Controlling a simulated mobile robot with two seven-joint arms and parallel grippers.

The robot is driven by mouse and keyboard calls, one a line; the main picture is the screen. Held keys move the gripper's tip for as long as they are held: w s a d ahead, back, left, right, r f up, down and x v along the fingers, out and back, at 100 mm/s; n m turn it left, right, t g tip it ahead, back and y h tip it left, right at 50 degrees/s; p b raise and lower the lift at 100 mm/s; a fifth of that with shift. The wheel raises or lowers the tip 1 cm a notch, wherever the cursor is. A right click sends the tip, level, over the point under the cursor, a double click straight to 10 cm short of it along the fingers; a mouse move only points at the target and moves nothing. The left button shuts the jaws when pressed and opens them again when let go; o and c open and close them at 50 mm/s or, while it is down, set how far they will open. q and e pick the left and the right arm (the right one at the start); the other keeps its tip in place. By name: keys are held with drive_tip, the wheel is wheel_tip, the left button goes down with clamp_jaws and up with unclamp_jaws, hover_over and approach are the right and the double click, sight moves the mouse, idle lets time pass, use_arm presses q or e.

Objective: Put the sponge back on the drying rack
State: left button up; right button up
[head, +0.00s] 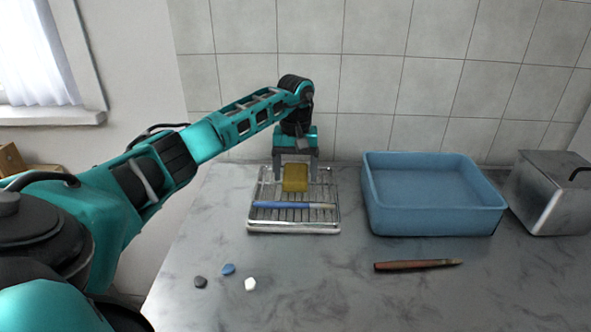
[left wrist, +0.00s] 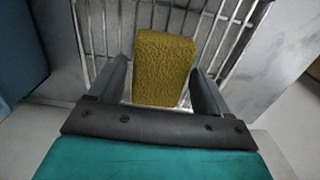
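The yellow sponge (head: 296,178) is at the back of the wire drying rack (head: 292,228) and appears to rest on its bars. It also shows in the left wrist view (left wrist: 164,65), with the rack's bars (left wrist: 225,35) behind it. My left gripper (head: 296,172) points down over the back of the rack. Its two fingers stand on either side of the sponge, with narrow gaps between, so it is open around the sponge. These fingers also show in the left wrist view (left wrist: 160,75). My right gripper is not in view.
A blue-handled utensil (head: 294,205) lies across the rack in front of the sponge. A blue basin (head: 430,215) and a metal box (head: 545,200) stand to the right. A brown-handled tool (head: 415,265) and several pebbles (head: 228,269) lie in front. The tiled wall is close behind.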

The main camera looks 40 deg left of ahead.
sight(296, 172)
use_arm(q)
drive_tip(key=shift+o, duration=0.6)
drive_tip(key=shift+r, duration=0.1)
wheel_tip(296, 172, up, 12)
drive_tip(key=p, duration=0.1)
idle(0.4)
